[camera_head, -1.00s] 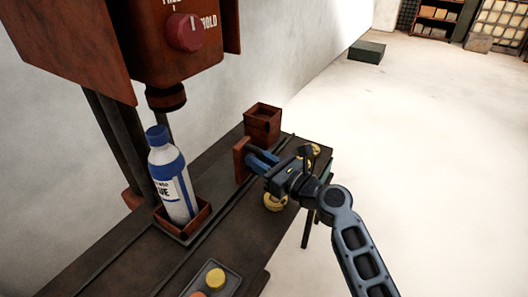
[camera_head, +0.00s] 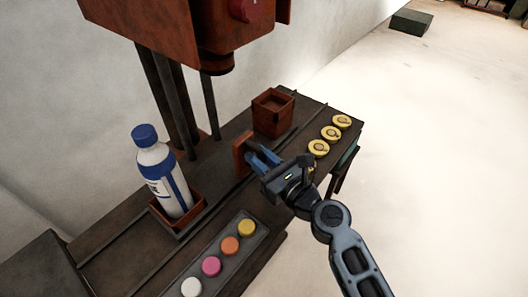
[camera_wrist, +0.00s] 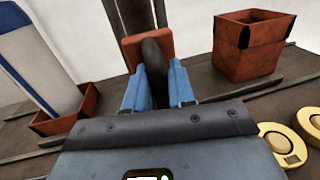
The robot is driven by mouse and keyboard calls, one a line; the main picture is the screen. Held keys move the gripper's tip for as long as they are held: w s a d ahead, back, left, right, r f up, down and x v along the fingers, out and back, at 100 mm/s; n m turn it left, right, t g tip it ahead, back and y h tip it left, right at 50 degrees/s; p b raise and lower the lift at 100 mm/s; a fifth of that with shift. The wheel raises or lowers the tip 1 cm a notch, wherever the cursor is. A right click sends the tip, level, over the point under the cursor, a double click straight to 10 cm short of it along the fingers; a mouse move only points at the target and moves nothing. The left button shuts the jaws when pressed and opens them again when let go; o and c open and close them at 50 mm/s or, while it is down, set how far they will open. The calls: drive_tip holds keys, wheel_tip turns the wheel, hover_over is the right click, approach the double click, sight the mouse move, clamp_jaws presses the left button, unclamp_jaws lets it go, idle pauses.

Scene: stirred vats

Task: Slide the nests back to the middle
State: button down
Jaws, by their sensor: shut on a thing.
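One open red-brown nest (camera_head: 179,228) on the dark bench holds a white bottle with a blue cap (camera_head: 163,172), upright. A second, taller box-like nest (camera_head: 272,113) stands farther back to the right and looks empty. Both also show in the wrist view, the bottle nest (camera_wrist: 88,107) at left and the empty nest (camera_wrist: 250,47) at right. Between them a red-brown upright plate (camera_head: 240,156) stands at the rail. My gripper (camera_head: 262,157) is shut on a dark rounded handle (camera_wrist: 156,65) in front of this plate. The handle's lower end is hidden between the blue fingers.
A red-brown machine housing (camera_head: 190,30) with a red knob hangs above the bench on dark posts. A grey panel (camera_head: 219,255) with several coloured buttons lies at the front edge. Yellow round pieces (camera_head: 330,133) sit at the bench's right end.

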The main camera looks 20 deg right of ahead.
idle(0.4)
drive_tip(key=c, duration=1.1)
unclamp_jaws()
drive_tip(key=b+v, duration=0.1)
drive_tip(key=v, duration=0.7)
drive_tip(key=shift+a, duration=0.1)
